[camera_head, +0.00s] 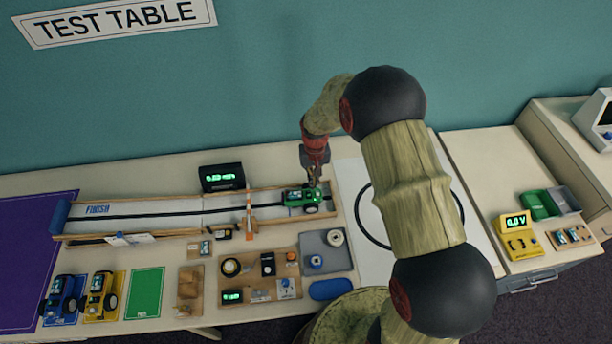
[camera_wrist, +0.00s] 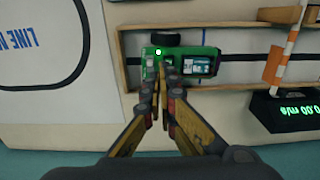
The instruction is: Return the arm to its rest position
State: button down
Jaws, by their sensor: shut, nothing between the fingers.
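My arm reaches across the table in the head view. My gripper (camera_head: 314,180) points down at the right end of the wooden track, right at the green car (camera_head: 303,197). In the wrist view my gripper (camera_wrist: 163,70) is shut with its fingertips together and nothing between them. The tips overlap the side of the green car (camera_wrist: 200,56) in that view; I cannot tell whether they touch it. The green car sits inside the track's right end, with a small lit green spot on it.
The track (camera_head: 180,235) runs left towards a FINISH mark, with an orange-striped barrier (camera_head: 249,213) across it. A black speed display (camera_head: 222,177) stands behind. Blue (camera_head: 62,298) and yellow (camera_head: 101,296) cars stand at front left. A voltage meter (camera_head: 519,238) stands at right.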

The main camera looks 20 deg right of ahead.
jog(key=s, duration=0.2)
jog(key=s+f+g, duration=0.1)
jog(key=shift+s, duration=0.4)
jog(key=s+r+t+b, duration=0.3)
jog(key=s+r, duration=0.9)
jog(key=r, duration=0.3)
jog(key=s+r+n+t+b, duration=0.1)
jog(key=s+r+t+b, duration=0.2)
jog(key=s+r, duration=0.9)
notch_tip(320, 180, up, 4)
jog(key=shift+s+a+f+t+b, duration=0.2)
jog(key=shift+a+f+t+b, duration=0.05)
jog(key=shift+t+b, duration=0.05)
